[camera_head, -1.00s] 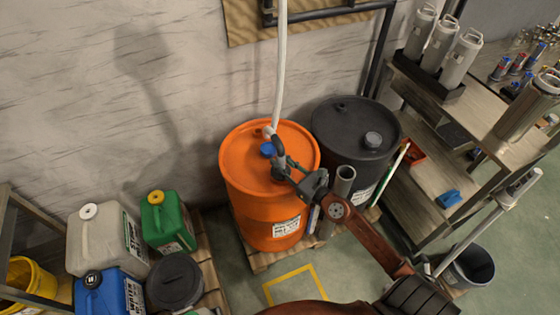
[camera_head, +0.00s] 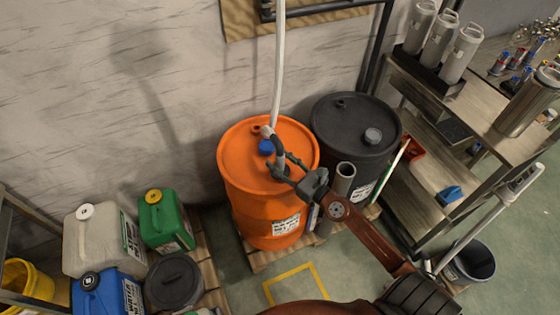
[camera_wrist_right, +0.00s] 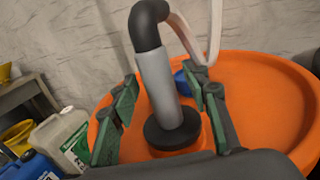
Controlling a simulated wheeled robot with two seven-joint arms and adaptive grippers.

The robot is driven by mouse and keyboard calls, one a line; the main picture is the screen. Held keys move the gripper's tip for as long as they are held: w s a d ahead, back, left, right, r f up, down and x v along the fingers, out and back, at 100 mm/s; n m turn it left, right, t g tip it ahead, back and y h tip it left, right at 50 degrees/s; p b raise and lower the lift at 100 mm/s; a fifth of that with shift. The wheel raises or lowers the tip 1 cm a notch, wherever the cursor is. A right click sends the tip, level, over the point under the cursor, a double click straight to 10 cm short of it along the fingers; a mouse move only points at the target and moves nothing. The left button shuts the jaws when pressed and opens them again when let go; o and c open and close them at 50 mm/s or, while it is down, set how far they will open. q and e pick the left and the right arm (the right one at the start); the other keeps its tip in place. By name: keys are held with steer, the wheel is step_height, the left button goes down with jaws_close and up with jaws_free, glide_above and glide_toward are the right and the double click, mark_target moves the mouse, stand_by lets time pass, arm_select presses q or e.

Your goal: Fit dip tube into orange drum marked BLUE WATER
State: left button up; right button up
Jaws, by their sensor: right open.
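The orange drum (camera_head: 255,200) stands upright against the wall on a pallet. Its white label is too small to read. The dip tube (camera_head: 281,158) stands near upright in the drum's top, with a black elbow and a white hose rising from it. In the right wrist view, the grey tube (camera_wrist_right: 157,85) has a black collar (camera_wrist_right: 172,133) down at the lid; its part below is hidden. My right gripper (camera_head: 283,168) is open, with its green-padded fingers (camera_wrist_right: 163,105) on either side of the tube and gaps showing. My left gripper is not in view.
A blue cap (camera_head: 266,147) sits on the orange lid. A black drum (camera_head: 335,125) stands close on the right, with an upright grey pipe (camera_head: 345,172) in front. Shelving (camera_head: 440,175) stands further right; canisters (camera_head: 160,222) stand at left. The floor by the yellow marking (camera_head: 297,283) is clear.

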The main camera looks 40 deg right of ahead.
steer(key=shift+f, duration=0.1)
steer(key=shift+s, duration=0.6)
steer(key=s+d, duration=0.1)
steer(key=s, duration=0.9)
steer(key=shift+s+d, duration=0.25)
steer(key=shift+s, duration=0.1)
